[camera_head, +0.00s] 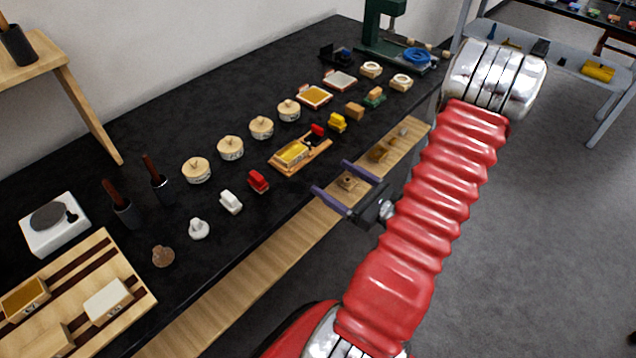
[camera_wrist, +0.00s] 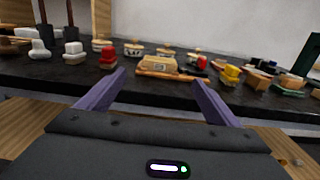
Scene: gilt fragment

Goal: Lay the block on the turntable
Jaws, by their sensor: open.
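My gripper (camera_head: 330,176) is open and empty over the table's front edge, its two purple fingers pointing at the table; the fingers also show in the wrist view (camera_wrist: 159,76). Ahead of them, apart, a yellow-topped block (camera_head: 290,152) lies on a small wooden board; it shows in the wrist view between the fingers (camera_wrist: 157,63). Which block the task means I cannot tell: a tan block (camera_head: 355,111) and other small blocks stand near. The likely turntable, a white square base with a grey disc (camera_head: 54,218), stands at the far left with its disc bare.
Several round lidded pots (camera_head: 230,148) stand behind the board. Red (camera_head: 258,181), white (camera_head: 231,202) and yellow (camera_head: 338,122) pieces stand around it. Dark upright tools (camera_head: 122,208) and a striped wooden tray (camera_head: 130,290) are at left. A green press (camera_head: 385,25) stands at the back.

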